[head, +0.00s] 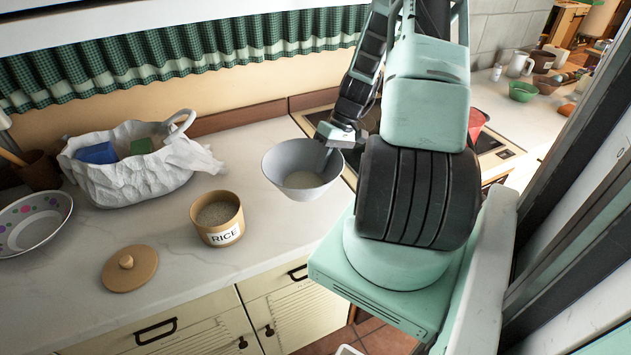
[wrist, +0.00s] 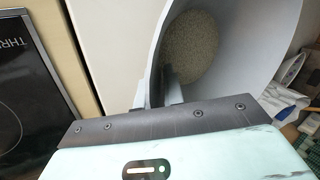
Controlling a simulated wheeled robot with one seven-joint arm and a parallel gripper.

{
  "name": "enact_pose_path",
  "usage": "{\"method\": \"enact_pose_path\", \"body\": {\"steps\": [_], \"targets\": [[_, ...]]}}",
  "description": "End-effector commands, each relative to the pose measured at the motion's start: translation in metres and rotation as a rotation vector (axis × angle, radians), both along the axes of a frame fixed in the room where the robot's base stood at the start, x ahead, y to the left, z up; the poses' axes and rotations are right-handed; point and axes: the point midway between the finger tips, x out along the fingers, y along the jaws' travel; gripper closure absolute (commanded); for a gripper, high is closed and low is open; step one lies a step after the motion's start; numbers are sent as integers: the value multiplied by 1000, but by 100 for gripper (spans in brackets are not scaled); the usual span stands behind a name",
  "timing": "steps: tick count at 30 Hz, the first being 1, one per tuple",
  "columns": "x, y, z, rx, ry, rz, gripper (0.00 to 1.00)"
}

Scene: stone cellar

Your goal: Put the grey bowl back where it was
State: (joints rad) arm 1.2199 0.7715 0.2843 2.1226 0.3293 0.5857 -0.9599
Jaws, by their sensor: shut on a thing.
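My gripper (head: 330,150) is shut on the bowl's right rim. In the wrist view the bowl (wrist: 235,40) fills the upper right, with the grains (wrist: 192,48) inside, and my gripper (wrist: 160,95) pinches its wall. The bowl appears held above the surface; the exact gap under it is hard to tell.
An open rice jar (head: 217,217) and its wooden lid (head: 130,268) are on the counter (head: 165,215). A white bag (head: 135,180) with boxes and a dotted plate (head: 33,222) are at left. A dark stovetop (head: 487,150) lies behind my arm. The counter between jar and bag is partly free.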

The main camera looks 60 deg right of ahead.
Motion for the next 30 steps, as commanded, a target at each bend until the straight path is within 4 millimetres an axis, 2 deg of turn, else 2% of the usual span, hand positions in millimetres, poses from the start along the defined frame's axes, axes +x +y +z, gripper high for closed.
{"method": "enact_pose_path", "body": {"steps": [16, 29, 30], "targets": [[0, 0, -56, 1, 1, 0, 100], [0, 0, -64, 0, -1, 0, 100], [0, 0, -63, -1, -1, 0, 82]]}}
